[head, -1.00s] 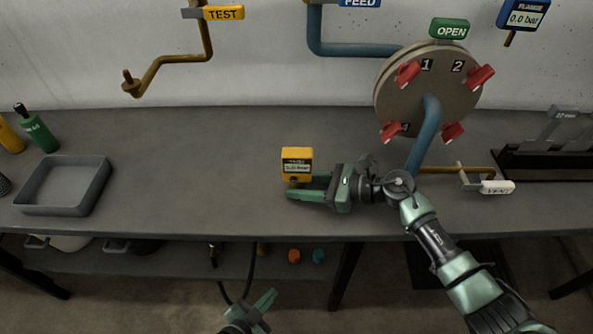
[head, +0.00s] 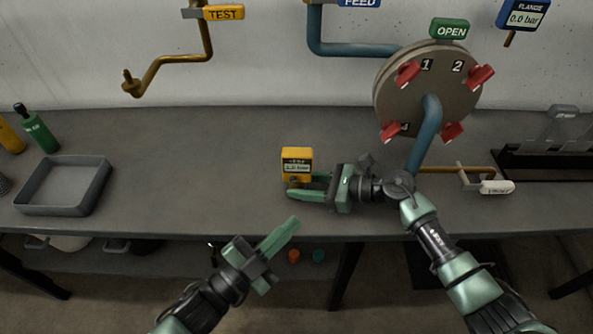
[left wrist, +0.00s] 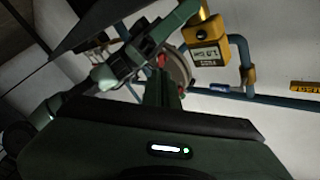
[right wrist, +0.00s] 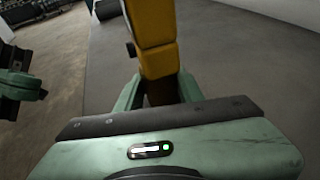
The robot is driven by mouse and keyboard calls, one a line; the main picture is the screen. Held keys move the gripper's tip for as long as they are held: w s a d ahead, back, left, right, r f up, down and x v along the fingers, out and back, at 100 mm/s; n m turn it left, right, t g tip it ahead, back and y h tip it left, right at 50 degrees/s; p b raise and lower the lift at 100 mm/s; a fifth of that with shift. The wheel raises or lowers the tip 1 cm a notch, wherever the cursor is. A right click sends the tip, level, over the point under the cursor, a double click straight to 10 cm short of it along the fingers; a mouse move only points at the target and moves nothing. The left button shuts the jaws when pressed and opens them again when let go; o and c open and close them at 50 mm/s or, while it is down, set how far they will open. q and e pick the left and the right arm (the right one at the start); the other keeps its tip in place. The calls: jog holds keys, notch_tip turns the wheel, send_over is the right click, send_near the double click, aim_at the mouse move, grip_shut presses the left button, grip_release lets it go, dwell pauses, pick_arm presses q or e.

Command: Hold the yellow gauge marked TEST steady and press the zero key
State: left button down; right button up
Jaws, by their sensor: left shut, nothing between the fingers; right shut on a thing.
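The yellow gauge (head: 297,161) with a small pale display stands up from my right gripper (head: 292,188), just above or on the bench in the head view. My right gripper is shut on the gauge's lower part; the right wrist view shows the yellow body (right wrist: 155,50) between the fingers. The gauge also shows in the left wrist view (left wrist: 208,45), with its display facing that camera. My left gripper (head: 296,222) is shut and empty, in front of the bench edge, below and apart from the gauge.
The bench (head: 200,140) is clear left of the gauge. A grey tray (head: 62,187) and a green bottle (head: 40,132) stand at the left. A flange disc with red clamps (head: 428,90) rises behind my right arm. A TEST sign (head: 223,13) hangs on a brass pipe.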

pick_arm(q)
send_near(307, 176)
jog(key=shift+w+d, duration=0.5)
jog(key=shift+d, duration=0.3)
jog(key=shift+w+d, duration=0.45)
jog(key=shift+d, duration=0.3)
jog(key=shift+w, duration=0.1)
dwell(0.8)
jog(key=shift+w, duration=0.35)
jog(key=shift+w+a+r, duration=0.1)
jog(key=shift+w+r, duration=0.1)
jog(key=shift+r, duration=0.1)
pick_arm(e)
jog(key=shift+s+r, duration=0.2)
jog(key=shift+s, duration=0.05)
dwell(0.3)
pick_arm(q)
jog(key=shift+s, duration=0.2)
pick_arm(e)
jog(key=shift+w+f, duration=0.2)
pick_arm(q)
jog(key=shift+s+f, duration=0.1)
